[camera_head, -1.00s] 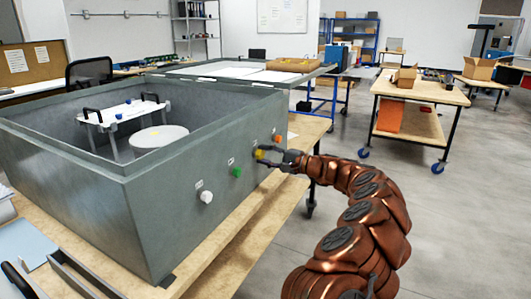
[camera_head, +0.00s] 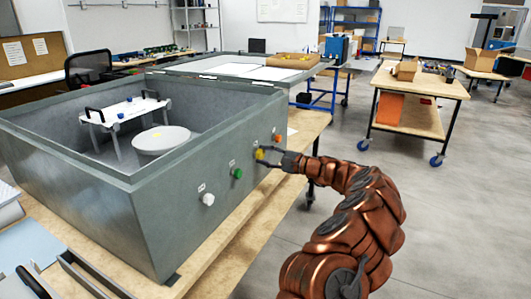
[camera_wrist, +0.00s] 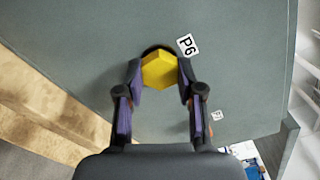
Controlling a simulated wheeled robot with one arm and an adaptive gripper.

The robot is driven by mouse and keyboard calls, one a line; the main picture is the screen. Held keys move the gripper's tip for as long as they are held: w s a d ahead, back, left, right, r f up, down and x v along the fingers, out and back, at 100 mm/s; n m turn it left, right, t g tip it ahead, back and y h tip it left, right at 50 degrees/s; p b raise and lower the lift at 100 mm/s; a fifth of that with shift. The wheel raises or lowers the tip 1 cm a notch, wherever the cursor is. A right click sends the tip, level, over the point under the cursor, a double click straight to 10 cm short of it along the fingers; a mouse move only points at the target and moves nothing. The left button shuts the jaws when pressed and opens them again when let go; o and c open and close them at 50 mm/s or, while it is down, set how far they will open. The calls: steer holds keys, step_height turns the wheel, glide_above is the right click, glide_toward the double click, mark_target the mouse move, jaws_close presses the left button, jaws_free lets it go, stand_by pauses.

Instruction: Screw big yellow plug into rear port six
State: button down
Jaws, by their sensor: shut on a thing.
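The big yellow plug (camera_wrist: 159,70) has a hexagonal head and sits at a dark round port beside the P6 label (camera_wrist: 187,45) in the wrist view. It also shows in the head view (camera_head: 260,154) on the side of the grey analyser box (camera_head: 180,205). My gripper (camera_wrist: 160,82) is shut on the plug, one finger on each side of its head. In the head view my gripper (camera_head: 267,156) reaches the box wall from the right. The plug's head hides most of the port, so I cannot tell how deep the plug sits.
A white plug (camera_head: 208,199) and a green plug (camera_head: 237,173) sit on the same wall, left of the yellow one. An orange plug (camera_head: 277,139) is to the right. The box stands on a wooden table (camera_head: 235,262).

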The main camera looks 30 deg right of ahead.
steer(key=shift+d+r+m+p, duration=0.15)
steer(key=shift+m+p, duration=1.05)
steer(key=shift+p, duration=0.2)
steer(key=shift+m, duration=0.3)
steer(key=shift+m+p, duration=1)
steer(key=shift+p, duration=0.55)
steer(key=shift+m+p, duration=0.4)
steer(key=c, duration=0.6)
jaws_free()
steer(key=v, duration=0.7)
